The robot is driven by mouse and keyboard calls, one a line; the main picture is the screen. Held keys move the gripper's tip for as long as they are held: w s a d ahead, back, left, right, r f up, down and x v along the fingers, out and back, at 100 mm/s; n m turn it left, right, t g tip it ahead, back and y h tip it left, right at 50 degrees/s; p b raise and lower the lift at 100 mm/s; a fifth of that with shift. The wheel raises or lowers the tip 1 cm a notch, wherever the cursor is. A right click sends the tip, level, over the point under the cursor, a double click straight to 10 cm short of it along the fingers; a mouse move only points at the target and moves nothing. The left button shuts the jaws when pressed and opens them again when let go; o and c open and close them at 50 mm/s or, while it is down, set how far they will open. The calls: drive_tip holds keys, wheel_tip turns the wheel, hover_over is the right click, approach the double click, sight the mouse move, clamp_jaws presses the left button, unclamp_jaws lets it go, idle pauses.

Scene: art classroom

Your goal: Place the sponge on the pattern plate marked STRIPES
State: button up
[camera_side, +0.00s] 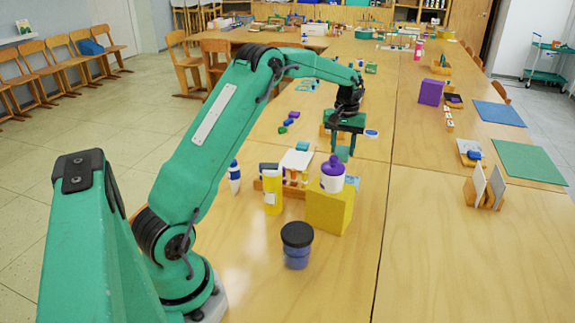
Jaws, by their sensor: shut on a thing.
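My gripper (344,145) hangs above the middle of the near table, its green fingers pointing down. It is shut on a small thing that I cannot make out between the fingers. I cannot pick out the sponge with certainty. A small blue-and-white round thing (371,133) shows just right of the gripper. No STRIPES marking can be read, so I cannot tell which thing is the marked plate.
Nearer me stand a yellow block (328,212) with a purple-lidded white jar (332,175) on it, a yellow bottle (272,192) and a black-lidded blue jar (297,246). At right are a purple box (431,92) and a green mat (529,162).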

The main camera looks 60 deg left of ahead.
drive_tip(key=shift+f, duration=3.15)
drive_tip(key=shift+d+f, duration=0.1)
drive_tip(key=shift+f, duration=1.75)
drive_tip(key=shift+f, duration=0.15)
drive_tip(key=o, duration=0.9)
drive_tip(key=shift+o, duration=0.2)
wheel_tip(320, 180, up, 12)
drive_tip(key=shift+f, duration=0.1)
drive_tip(key=shift+r, duration=0.3)
